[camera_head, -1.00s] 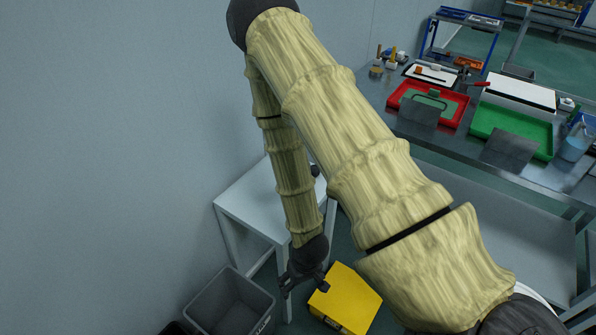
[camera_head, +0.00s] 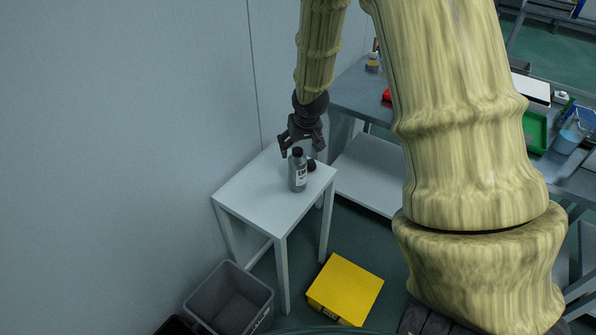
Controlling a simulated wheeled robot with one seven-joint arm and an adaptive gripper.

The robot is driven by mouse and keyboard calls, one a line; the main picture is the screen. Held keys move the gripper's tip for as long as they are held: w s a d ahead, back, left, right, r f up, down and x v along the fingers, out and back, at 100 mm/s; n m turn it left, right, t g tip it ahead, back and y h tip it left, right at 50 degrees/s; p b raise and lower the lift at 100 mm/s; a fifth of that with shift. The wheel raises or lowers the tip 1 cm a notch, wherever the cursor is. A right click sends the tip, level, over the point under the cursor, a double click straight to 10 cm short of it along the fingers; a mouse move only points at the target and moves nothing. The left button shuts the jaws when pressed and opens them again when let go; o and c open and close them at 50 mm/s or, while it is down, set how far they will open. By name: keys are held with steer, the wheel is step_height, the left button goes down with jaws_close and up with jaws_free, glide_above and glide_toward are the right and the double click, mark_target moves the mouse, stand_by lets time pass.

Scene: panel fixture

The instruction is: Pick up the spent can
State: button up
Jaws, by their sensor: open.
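A grey can (camera_head: 298,178) with a black cap and a pale label stands upright on a small white table (camera_head: 252,200). My gripper (camera_head: 301,150) is open, pointing down at the can's top. In this view its fingers show just above and behind the can. I cannot tell whether they touch it. A dark round thing (camera_head: 311,166) sits just right of the can; what it is, I cannot tell.
An open grey bin (camera_head: 268,295) and a yellow box (camera_head: 345,285) are on the floor in front of the table. A wall stands close on the left. A metal workbench (camera_head: 350,92) with trays is behind, right. The table's left part is clear.

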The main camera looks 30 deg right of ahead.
mark_target(296, 160)
steer(key=shift+p+x, duration=0.9)
steer(key=shift+x, duration=4.45)
steer(key=shift+w+r, duration=0.1)
steer(key=shift+w, duration=0.05)
steer(key=c, duration=1.1)
